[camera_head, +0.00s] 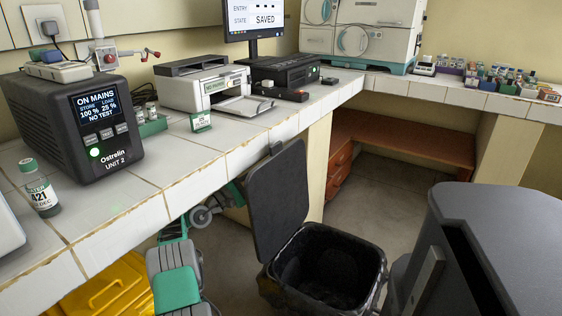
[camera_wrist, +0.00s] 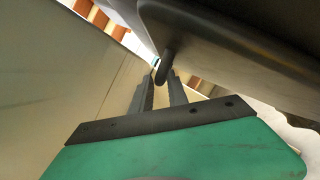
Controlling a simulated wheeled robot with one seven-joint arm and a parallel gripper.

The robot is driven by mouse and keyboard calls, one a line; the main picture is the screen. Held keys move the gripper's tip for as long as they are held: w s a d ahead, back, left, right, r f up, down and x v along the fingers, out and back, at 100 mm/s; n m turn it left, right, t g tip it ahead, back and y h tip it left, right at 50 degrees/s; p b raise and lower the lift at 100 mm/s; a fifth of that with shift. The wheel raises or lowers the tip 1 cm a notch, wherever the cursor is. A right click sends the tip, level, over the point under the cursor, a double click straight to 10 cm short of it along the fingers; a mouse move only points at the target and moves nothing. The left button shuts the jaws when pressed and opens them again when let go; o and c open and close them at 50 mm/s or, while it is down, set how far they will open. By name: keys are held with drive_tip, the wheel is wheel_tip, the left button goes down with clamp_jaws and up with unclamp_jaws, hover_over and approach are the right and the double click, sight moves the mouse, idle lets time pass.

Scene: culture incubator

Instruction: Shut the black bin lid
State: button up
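The black bin (camera_head: 325,270) stands on the floor below the bench, its mouth open. Its lid (camera_head: 278,200) stands up, tilted slightly back at the bin's left side, with a small tab (camera_head: 276,148) on its top edge. In the wrist view, the dark lid (camera_wrist: 235,50) fills the upper right, and a rounded dark tab (camera_wrist: 168,62) hangs from it. My gripper (camera_wrist: 161,80) has its fingers apart, tips close by the tab; I cannot tell whether they touch it. In the head view, the fingers are hidden behind the lid.
The tiled bench (camera_head: 225,150) runs along the left, its edge close to the lid. On it stand a black power unit (camera_head: 85,125), a bottle (camera_head: 40,190) and a printer (camera_head: 205,88). A yellow container (camera_head: 105,290) sits below. Floor is free behind the bin.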

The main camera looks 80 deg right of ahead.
drive_tip(key=shift+s+d+f, duration=0.1)
drive_tip(key=shift+s+d, duration=0.15)
drive_tip(key=shift+d, duration=0.15)
drive_tip(key=shift+s+d, duration=0.3)
drive_tip(key=shift+s, duration=0.25)
drive_tip(key=shift+w+r, duration=0.2)
drive_tip(key=shift+c, duration=0.9)
clamp_jaws()
drive_tip(key=shift+s+a, duration=0.1)
